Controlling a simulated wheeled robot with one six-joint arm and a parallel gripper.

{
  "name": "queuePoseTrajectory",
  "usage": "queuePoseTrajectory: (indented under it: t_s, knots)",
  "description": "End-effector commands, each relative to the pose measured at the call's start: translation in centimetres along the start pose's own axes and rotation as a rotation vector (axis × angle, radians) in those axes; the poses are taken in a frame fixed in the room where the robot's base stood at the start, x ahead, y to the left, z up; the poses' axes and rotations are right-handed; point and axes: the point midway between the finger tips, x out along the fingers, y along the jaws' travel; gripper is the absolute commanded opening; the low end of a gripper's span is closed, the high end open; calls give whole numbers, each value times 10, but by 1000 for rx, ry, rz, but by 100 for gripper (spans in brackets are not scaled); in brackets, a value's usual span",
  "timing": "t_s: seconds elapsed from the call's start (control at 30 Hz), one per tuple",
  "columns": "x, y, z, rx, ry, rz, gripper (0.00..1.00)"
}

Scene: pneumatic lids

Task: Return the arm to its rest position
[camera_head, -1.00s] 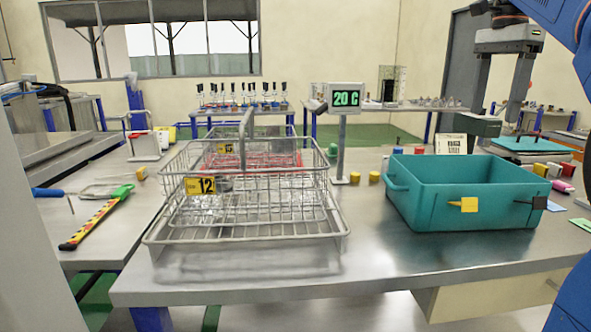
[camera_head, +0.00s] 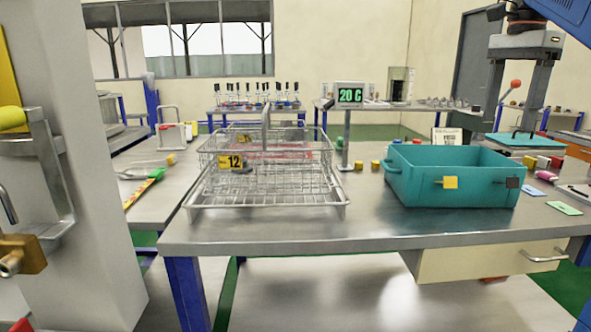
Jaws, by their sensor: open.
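My gripper (camera_head: 514,136) is at the upper right, pointing down with its two long fingers apart. My blue arm enters from the top right corner. Much of the arm is outside the view.
A wire basket (camera_head: 266,190) with a yellow 12 tag stands on the steel table (camera_head: 300,236), left of the bin. A display (camera_head: 350,95) reading 20 C stands behind. A grey column (camera_head: 95,230) fills the left. Small colored items lie at the right.

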Motion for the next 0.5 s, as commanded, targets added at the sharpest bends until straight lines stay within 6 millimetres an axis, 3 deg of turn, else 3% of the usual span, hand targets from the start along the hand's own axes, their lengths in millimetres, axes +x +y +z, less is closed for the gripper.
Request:
queuePoseTrajectory:
  t_s: [0.27, 0.5]
  knots:
    - [20, 10, 17, -117, 14, -29, 71]
    - [53, 26, 40, -285, 36, -68, 71]
